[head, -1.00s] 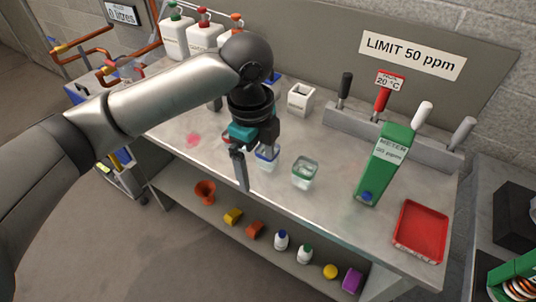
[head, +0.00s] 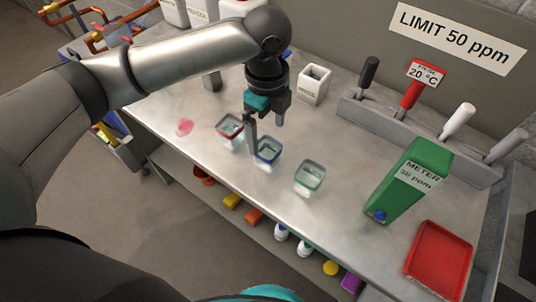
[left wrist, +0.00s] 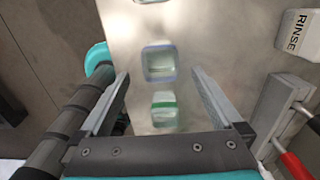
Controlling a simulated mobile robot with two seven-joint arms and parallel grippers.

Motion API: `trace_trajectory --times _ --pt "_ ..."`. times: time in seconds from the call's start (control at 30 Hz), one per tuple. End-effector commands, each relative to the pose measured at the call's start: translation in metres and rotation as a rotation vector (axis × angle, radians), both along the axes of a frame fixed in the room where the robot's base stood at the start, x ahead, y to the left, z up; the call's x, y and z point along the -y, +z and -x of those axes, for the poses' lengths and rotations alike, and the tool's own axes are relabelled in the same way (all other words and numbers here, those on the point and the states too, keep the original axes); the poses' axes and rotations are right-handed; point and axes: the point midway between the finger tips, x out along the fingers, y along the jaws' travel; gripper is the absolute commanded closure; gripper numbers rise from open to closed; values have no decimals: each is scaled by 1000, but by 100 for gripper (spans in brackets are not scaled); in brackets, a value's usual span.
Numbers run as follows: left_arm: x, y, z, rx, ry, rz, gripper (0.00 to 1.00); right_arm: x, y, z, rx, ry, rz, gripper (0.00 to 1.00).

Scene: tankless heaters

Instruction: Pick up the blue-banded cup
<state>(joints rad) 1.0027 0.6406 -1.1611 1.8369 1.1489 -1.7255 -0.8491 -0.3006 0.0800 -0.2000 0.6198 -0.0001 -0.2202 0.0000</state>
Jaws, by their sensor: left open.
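The blue-banded cup (head: 267,151), clear with a blue rim, stands on the grey bench between the red-banded cup (head: 230,128) and the green-banded cup (head: 309,175). My left gripper (head: 265,131) is open and empty, pointing down just behind the blue-banded cup; one finger partly overlaps the cup's edge. In the left wrist view the blue-banded cup (left wrist: 159,62) shows between the lines of the open fingers (left wrist: 160,75), beyond their tips. The green-banded cup (left wrist: 165,108) is nearer the palm there. I cannot tell the exact height gap. My right gripper is not visible.
A white rinse container (head: 314,84) stands behind the cups. A green meter (head: 412,180), a red tray (head: 440,258) and a rack with coloured handles (head: 420,130) are on the right. A pink stain (head: 184,127) lies on the bare bench at left.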

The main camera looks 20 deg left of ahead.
Motion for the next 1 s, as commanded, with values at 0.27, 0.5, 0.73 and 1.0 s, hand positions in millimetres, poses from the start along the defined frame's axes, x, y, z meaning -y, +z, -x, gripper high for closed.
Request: trace_trajectory --times 0.27,0.5,0.73,1.0 --pt "0 -32 0 1 0 0 0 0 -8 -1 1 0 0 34" --pt "1 -53 1 -1 0 0 0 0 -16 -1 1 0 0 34" --pt "1 -84 1 0 -2 0 0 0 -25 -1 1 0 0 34" --pt "1 -84 1 2 -1 1 6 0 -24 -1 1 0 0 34"
